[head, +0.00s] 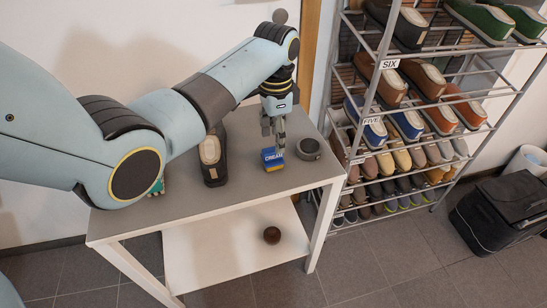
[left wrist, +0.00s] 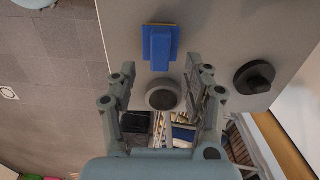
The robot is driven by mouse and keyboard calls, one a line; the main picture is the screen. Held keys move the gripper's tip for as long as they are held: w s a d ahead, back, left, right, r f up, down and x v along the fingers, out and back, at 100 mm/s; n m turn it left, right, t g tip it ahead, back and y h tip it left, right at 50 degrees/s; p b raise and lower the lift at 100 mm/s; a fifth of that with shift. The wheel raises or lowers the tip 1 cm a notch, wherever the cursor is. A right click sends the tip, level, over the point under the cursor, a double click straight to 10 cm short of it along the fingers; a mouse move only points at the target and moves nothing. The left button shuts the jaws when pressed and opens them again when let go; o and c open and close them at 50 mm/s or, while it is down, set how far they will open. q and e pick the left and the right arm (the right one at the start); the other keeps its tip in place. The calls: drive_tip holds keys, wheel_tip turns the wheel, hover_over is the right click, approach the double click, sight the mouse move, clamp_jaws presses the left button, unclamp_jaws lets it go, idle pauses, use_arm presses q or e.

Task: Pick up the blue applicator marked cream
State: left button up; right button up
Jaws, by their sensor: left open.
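The blue applicator (head: 272,163) stands on the grey table top (head: 240,190), with the word CREAM on its side in the head view. In the left wrist view the blue applicator (left wrist: 160,47) shows from above, with a thin yellowish edge. My left gripper (head: 273,143) points down just above and behind it in the head view. In the left wrist view the left gripper (left wrist: 165,72) is open and empty, its fingers spread wide. The applicator appears beyond the fingertips, between their lines; I cannot tell the exact height gap. My right gripper is in neither view.
A black round object (left wrist: 254,77) stands on the table in the left wrist view. A shoe rack (head: 390,64) stands close to the table's right end.

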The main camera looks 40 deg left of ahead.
sight(272, 149)
use_arm(q)
drive_tip(key=f, duration=0.4)
drive_tip(key=shift+s+a+b, duration=0.2)
drive_tip(key=shift+s+b, duration=0.1)
drive_tip(key=shift+s, duration=0.05)
drive_tip(key=shift+f, duration=0.45)
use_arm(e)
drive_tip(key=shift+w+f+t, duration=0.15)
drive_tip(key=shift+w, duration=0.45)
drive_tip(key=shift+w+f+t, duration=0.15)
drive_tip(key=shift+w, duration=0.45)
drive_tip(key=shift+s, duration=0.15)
use_arm(q)
drive_tip(key=c, duration=0.5)
clamp_jaws()
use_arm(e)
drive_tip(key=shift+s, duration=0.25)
